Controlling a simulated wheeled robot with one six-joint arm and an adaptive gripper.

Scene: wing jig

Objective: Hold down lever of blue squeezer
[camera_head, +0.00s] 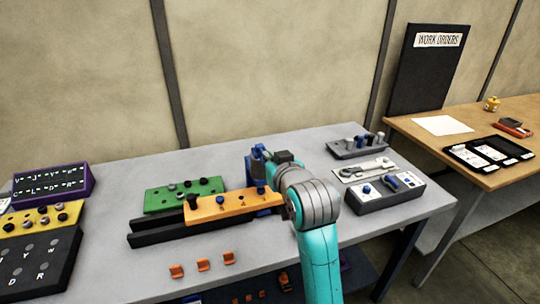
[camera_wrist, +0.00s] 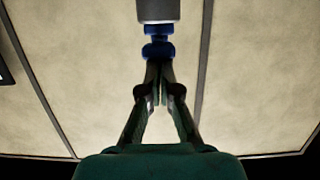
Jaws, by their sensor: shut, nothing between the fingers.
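A blue part (camera_wrist: 158,42) with a grey cylinder (camera_wrist: 158,10) above it is just beyond my fingertips in the wrist view. It looks like part of the blue squeezer, but its lever cannot be made out for certain. My gripper (camera_wrist: 159,72) has its dark fingers together and empty, with the tips right at the blue part's lower end. Whether they touch it cannot be told. In the head view a blue upright thing (camera_head: 257,157), probably the squeezer, stands beside my wrist behind the orange bar.
An orange bar (camera_head: 225,207) with knobs lies on dark rails, in front of a green block (camera_head: 170,196). A grey box (camera_head: 384,198) with blue controls stands right of my arm. Small orange brackets (camera_head: 202,265) lie at the front.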

